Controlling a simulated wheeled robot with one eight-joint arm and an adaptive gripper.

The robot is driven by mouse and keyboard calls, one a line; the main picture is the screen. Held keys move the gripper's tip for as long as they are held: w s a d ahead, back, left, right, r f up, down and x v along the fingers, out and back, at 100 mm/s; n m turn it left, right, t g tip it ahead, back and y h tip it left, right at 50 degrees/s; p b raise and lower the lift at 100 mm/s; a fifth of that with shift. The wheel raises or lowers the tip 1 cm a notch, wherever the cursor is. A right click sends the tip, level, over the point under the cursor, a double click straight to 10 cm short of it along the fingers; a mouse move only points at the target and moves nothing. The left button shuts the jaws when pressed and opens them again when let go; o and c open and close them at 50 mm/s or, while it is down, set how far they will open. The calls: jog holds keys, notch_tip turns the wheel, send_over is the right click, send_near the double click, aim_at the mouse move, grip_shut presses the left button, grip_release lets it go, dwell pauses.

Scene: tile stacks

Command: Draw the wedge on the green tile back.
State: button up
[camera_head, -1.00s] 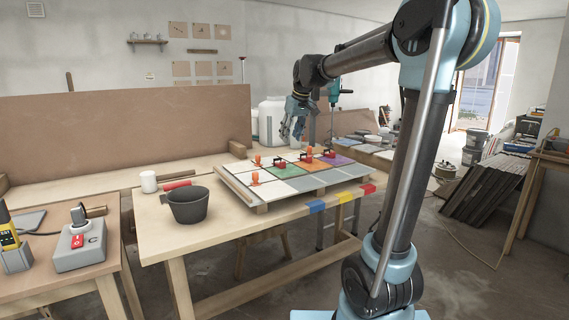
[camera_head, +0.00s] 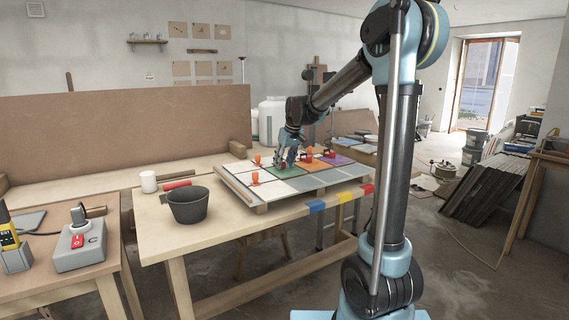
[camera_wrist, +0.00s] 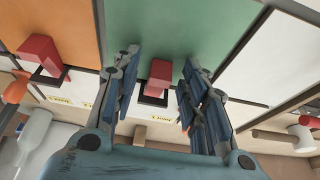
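The green tile (camera_wrist: 170,35) lies in the tile panel, and part of it also shows in the head view (camera_head: 280,172). A red wedge (camera_wrist: 160,72) in a dark clip stands at the green tile's edge. My gripper (camera_wrist: 158,82) is open around the red wedge, one finger on each side of it with gaps between. In the head view my gripper (camera_head: 285,163) is low over the green tile and hides its wedge.
Next to it an orange tile (camera_wrist: 60,30) has its own red wedge (camera_wrist: 40,52). Orange knobbed pieces (camera_head: 255,178) stand on the panel. A dark bucket (camera_head: 187,205) and a white mug (camera_head: 148,182) stand on the table left of the panel.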

grip_shut()
jog(key=shift+s+d+r, duration=0.25)
jog(key=shift+s+d, duration=0.4)
jog(key=shift+s, duration=0.25)
jog(key=shift+s+d+r, duration=0.2)
jog(key=shift+s+d, duration=0.4)
jog(key=shift+s, duration=0.25)
grip_release()
jog(key=shift+s, duration=0.1)
jog(key=v, duration=1.2)
